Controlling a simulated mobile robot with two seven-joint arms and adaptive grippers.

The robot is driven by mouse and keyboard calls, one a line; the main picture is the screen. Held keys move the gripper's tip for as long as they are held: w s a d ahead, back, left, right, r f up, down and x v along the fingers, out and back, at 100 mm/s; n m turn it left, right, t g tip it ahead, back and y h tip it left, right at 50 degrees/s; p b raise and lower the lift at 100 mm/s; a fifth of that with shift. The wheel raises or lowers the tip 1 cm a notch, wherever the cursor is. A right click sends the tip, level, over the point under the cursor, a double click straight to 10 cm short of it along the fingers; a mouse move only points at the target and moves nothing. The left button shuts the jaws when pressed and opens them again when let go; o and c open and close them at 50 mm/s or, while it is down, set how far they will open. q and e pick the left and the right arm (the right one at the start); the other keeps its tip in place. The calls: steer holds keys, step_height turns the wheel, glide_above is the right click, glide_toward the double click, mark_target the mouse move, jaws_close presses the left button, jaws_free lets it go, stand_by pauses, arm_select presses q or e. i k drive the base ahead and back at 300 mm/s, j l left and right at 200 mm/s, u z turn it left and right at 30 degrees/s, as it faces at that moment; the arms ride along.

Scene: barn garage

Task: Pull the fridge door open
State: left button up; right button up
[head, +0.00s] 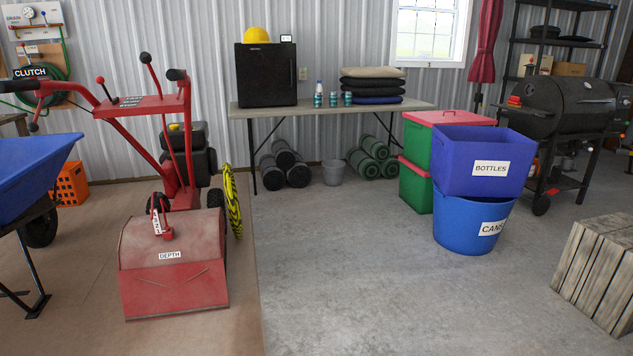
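A small black fridge (266,75) stands on the left end of a long folding table (330,110) against the far metal wall. Its dark front door looks shut. A yellow hard hat (256,34) and a small white-edged device (287,39) rest on top of it. The fridge is well across the room from me. Neither of my grippers shows in the head view.
A red tiller-like machine (175,260) and a blue wheelbarrow (35,170) stand at the left. Blue bins (472,160), red-lidded boxes (420,187) and a black grill (565,107) stand at the right. The concrete floor (340,270) in the middle is clear up to the table.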

mark_target(266, 75)
steer(key=i+l+z, duration=0.4)
steer(key=i, duration=0.3)
steer(key=i+z, duration=0.35)
steer(key=i, duration=0.35)
steer(key=i+u, duration=0.15)
steer(key=i, duration=0.4)
steer(key=i+l+u, duration=0.1)
steer(key=i, duration=0.45)
steer(key=i+l+u, duration=0.15)
steer(key=i, duration=0.4)
